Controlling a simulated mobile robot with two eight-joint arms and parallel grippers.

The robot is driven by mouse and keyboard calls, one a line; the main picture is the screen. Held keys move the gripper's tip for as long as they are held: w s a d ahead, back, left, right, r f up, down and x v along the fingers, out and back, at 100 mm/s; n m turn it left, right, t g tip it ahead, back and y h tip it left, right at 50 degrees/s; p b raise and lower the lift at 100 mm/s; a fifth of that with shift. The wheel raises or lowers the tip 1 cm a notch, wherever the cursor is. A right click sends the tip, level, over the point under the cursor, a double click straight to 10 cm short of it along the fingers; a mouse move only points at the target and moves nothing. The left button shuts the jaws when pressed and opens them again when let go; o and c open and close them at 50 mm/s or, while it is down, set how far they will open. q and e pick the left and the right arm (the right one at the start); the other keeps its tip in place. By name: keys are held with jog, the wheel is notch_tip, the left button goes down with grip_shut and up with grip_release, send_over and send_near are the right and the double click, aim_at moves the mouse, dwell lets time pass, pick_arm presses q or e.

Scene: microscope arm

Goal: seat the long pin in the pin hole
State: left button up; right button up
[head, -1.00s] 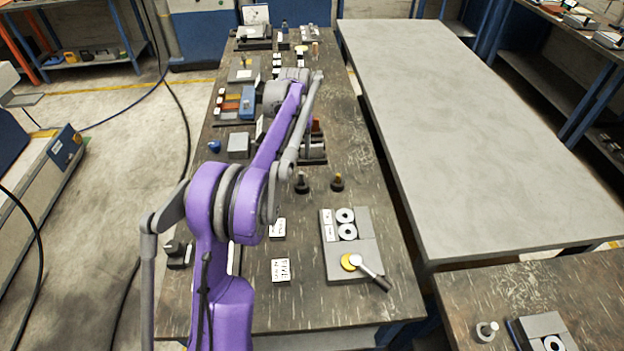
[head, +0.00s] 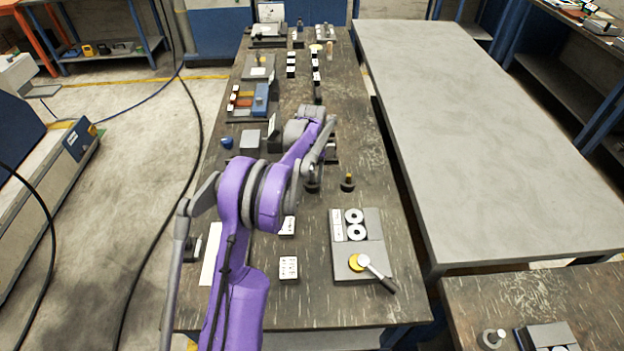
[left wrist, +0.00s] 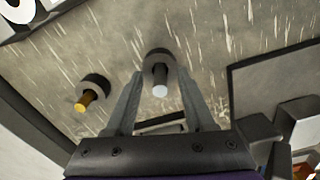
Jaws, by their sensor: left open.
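In the left wrist view a silver-tipped pin (left wrist: 160,86) with a dark round collar stands between the fingers of my left gripper (left wrist: 160,74). The gripper is open, and I cannot tell whether either finger touches the pin. A brass-tipped pin (left wrist: 86,99) with a similar collar stands to the left, outside the fingers. In the head view the brass-tipped pin (head: 348,181) stands on the bench, and the silver-tipped one (head: 312,186) is partly hidden by my left arm. I cannot tell which is the long pin. I cannot make out the pin hole.
A grey plate (head: 344,271) with two ringed discs and a black-handled tool lies nearer on the dark bench (head: 325,308). White labelled blocks (head: 289,268) lie left of it. A blue fixture (head: 261,98) stands farther back. A bare grey table (head: 480,120) is at right.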

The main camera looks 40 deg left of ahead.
pick_arm(q)
grip_shut()
dwell(0.5)
jog(key=shift+r, duration=0.25)
notch_tip(320, 180, up, 7)
jog(key=shift+r, duration=0.2)
jog(key=d+r, duration=0.1)
jog(key=r, duration=0.1)
jog(key=r+m+b, duration=0.1)
jog(key=m+b, duration=0.3)
send_over(358, 224)
jog(key=s, duration=0.3)
jog(key=shift+s+d+f, duration=0.1)
jog(key=shift+d+f, duration=0.15)
jog(key=shift+f, duration=1.4)
jog(key=shift+w+d+f, duration=0.1)
jog(key=shift+d+f, duration=0.1)
jog(key=shift+f, duration=1.45)
jog(key=shift+s+d+f, duration=0.1)
jog(key=shift+d+f, duration=0.15)
jog(key=shift+f, duration=1.4)
pick_arm(e)
jog(key=shift+s+f, duration=0.3)
jog(key=shift+f, duration=0.6)
jog(key=shift+s+f, duration=0.3)
jog(key=shift+f, duration=0.6)
jog(key=shift+s+f, duration=0.3)
jog(key=shift+f, duration=0.6)
